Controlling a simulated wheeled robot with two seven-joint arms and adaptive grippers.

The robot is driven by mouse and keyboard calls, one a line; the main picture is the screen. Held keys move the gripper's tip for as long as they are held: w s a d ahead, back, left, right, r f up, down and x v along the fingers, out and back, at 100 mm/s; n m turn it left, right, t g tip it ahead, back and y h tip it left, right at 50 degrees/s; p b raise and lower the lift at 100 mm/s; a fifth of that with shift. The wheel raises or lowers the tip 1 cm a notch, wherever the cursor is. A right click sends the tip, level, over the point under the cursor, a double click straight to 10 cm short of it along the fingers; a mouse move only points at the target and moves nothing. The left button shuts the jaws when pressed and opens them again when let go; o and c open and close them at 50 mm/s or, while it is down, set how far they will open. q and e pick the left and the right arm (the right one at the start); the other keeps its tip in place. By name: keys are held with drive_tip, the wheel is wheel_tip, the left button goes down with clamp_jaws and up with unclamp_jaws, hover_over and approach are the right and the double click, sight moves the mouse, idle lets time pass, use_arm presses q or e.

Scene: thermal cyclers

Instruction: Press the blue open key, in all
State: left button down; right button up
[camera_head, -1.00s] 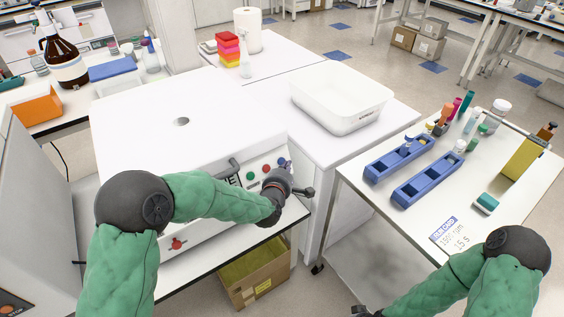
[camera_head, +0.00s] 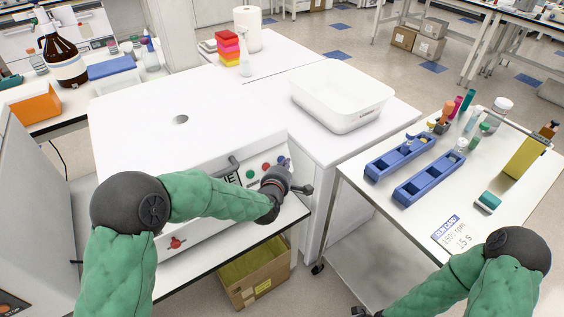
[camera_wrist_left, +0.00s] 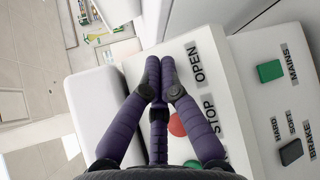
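The white machine (camera_head: 180,120) stands on the left bench, with round keys on its sloped front: a green key (camera_head: 251,175), a red key (camera_head: 265,168) and a blue key (camera_head: 282,161) partly covered by my gripper. My left gripper (camera_head: 287,168) is at the right end of this key row. In the left wrist view its purple fingers (camera_wrist_left: 160,68) meet at the tips beside the OPEN label (camera_wrist_left: 196,62). They hide the blue key there, so contact cannot be told. The red key (camera_wrist_left: 177,125) shows beside STOP. My right gripper (camera_head: 365,312) is mostly cut off at the bottom edge.
A green MAINS switch (camera_wrist_left: 270,71) and a black brake switch (camera_wrist_left: 291,152) are on the same panel. A white tub (camera_head: 342,100) and blue racks (camera_head: 428,180) stand to the right. An open carton (camera_head: 255,275) is below.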

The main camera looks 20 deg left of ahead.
use_arm(q)
drive_tip(key=shift+w+a+f+b, duration=0.15)
drive_tip(key=shift+w+a+b, duration=0.15)
drive_tip(key=shift+b, duration=0.15)
idle(0.8)
drive_tip(key=shift+s+d, duration=0.15)
drive_tip(key=shift+s+d+r, duration=0.35)
drive_tip(key=shift+d, duration=0.1)
idle(0.4)
drive_tip(key=shift+s+d+r+p, duration=0.55)
drive_tip(key=shift+s+d+p, duration=0.15)
drive_tip(key=shift+d, duration=0.2)
drive_tip(key=shift+s+d+r+p, duration=0.55)
drive_tip(key=shift+s+d, duration=0.15)
drive_tip(key=shift+d, duration=0.2)
drive_tip(key=shift+f, duration=0.1)
